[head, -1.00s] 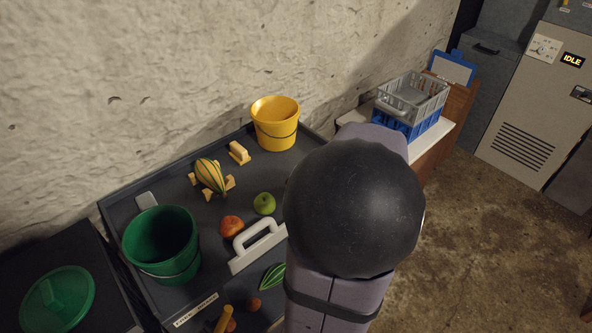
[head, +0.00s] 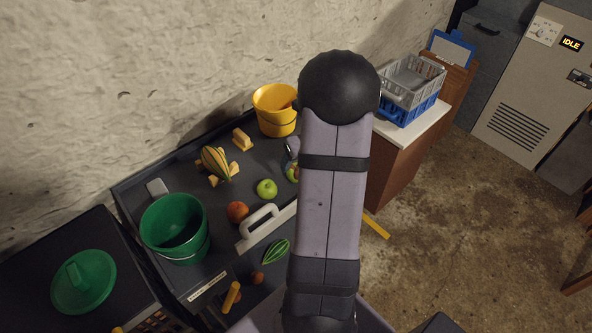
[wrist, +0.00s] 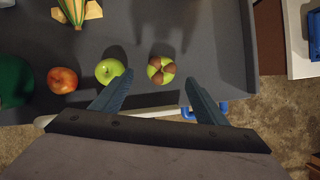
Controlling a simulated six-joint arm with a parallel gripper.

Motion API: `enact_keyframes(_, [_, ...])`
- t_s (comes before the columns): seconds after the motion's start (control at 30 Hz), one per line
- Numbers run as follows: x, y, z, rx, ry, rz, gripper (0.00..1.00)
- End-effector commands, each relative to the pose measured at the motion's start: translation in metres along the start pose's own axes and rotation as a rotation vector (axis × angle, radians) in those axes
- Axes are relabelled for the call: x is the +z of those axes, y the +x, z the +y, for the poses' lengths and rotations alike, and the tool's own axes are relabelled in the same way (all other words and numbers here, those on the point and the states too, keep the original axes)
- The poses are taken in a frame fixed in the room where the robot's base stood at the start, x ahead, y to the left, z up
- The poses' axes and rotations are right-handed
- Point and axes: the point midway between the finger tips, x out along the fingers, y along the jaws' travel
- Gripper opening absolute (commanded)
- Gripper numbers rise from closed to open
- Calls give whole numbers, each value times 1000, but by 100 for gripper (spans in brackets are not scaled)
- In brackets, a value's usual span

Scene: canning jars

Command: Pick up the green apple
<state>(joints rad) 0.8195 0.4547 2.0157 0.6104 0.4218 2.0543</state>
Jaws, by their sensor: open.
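The plain green apple (head: 267,189) sits on the dark tray table, right of a red-orange fruit (head: 237,212). In the wrist view the green apple (wrist: 109,70) lies just beyond my left fingertip. A second round green fruit with brown patches (wrist: 161,70) lies to its right, ahead of the gap between my fingers. It shows partly beside my arm in the head view (head: 292,173). My gripper (wrist: 158,77) is open, with nothing held. In the head view my arm hides most of it.
A white handle bar (head: 262,226) stands in front of the apple. A green bucket (head: 176,228) and a yellow bucket (head: 275,110) stand on the table. A striped gourd (head: 215,162) lies behind. Grey and blue crates (head: 412,85) sit at the right.

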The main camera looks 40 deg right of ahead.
Motion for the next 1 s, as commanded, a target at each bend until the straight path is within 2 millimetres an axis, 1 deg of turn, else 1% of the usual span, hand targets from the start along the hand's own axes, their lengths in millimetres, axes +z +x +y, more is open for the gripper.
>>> enact_keyframes(0.13, [-1,6,0,1,1,2,67])
enact_keyframes(0.3, [-1,20,0,2,-1,2,67])
enact_keyframes(0.47, [-1,22,0,0,-2,1,67])
enact_keyframes(0.57, [-2,28,-1,1,-2,1,67])
enact_keyframes(0.8, [-6,57,-3,1,-2,3,67])
enact_keyframes(0.9, [-5,67,-3,2,-2,2,67])
enact_keyframes(1.0, [-5,72,-3,1,-2,1,67])
